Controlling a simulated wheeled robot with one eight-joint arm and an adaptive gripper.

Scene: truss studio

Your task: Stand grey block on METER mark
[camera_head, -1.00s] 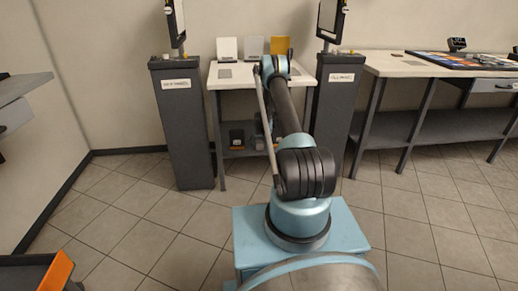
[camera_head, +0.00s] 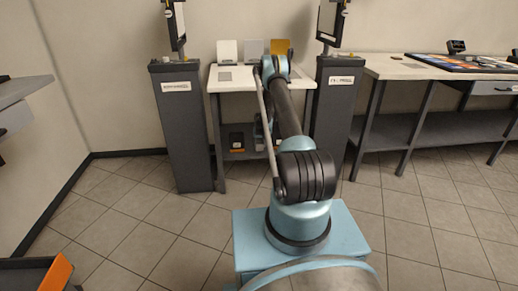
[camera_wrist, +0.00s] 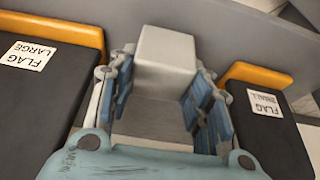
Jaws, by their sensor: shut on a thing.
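My gripper (camera_wrist: 161,110) shows in the wrist view with its blue fingers shut on both sides of a pale grey block (camera_wrist: 166,64). The block's upper part stands out beyond the fingers, and a darker face shows nearer the wrist. In the head view my arm hides the gripper and block over the right part of the white table. No mark reading METER can be made out in either view. A grey flat square (camera_head: 225,76) lies on the left of that table, its lettering unreadable.
Dark boxes labelled FLAG LARGE (camera_wrist: 60,90) and FLAG SMALL (camera_wrist: 265,130) flank the gripper closely. Dark pillars (camera_head: 183,125) and (camera_head: 333,120) flank the table (camera_head: 228,89).

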